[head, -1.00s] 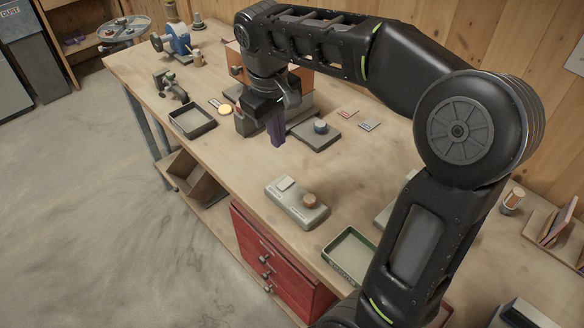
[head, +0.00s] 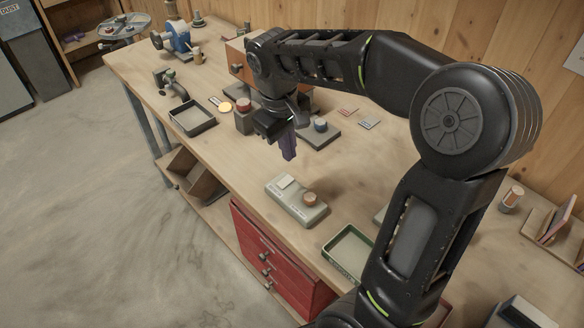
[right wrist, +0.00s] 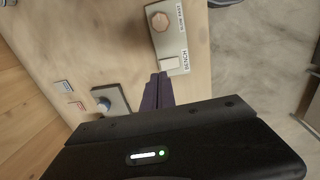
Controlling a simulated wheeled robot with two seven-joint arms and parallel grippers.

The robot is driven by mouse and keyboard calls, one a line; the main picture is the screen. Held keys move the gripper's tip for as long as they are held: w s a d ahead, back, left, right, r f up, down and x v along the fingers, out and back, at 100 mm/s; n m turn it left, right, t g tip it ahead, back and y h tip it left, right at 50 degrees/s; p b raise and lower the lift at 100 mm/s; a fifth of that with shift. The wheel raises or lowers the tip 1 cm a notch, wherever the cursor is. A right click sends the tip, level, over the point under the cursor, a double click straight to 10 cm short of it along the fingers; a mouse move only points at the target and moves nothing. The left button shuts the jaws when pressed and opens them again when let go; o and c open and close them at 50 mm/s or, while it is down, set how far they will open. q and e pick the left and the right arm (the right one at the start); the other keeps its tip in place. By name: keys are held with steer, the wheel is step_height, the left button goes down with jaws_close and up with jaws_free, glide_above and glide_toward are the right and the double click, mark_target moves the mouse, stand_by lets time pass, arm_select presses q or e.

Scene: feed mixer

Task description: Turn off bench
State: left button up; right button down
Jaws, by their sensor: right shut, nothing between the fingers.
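A pale control box (head: 285,205) lies on the bench top in the middle of the head view. It has a white rocker switch (head: 286,182) and a round brown knob (head: 310,198). In the right wrist view the box (right wrist: 181,42) carries a label reading "BENCH" beside the white switch (right wrist: 168,63); the knob (right wrist: 159,20) is at its far end. My right gripper (head: 289,153), with purple fingers, is shut and empty above the bench, behind the box and apart from it. In the right wrist view its fingertips (right wrist: 158,80) appear near the switch end. My left gripper is not in view.
A grey box with a blue knob (head: 320,125) and one with a red button (head: 243,104) stand behind my right gripper. A dark tray (head: 192,118) is at left, a green tray (head: 348,254) at front right. Bare wood lies between the gripper and the control box.

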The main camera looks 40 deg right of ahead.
mark_target(292, 179)
steer(key=f, duration=0.5)
steer(key=d+f+p, duration=0.1)
steer(key=f, duration=0.1)
steer(key=shift+f, duration=0.35)
steer(key=shift+d+f+b, duration=0.15)
steer(key=shift+f+b, duration=0.1)
steer(key=shift+b, duration=0.05)
steer(key=shift+a+r, duration=0.3)
steer(key=shift+a, duration=0.45)
steer(key=shift+r+p, duration=0.1)
steer(key=shift+p, duration=0.2)
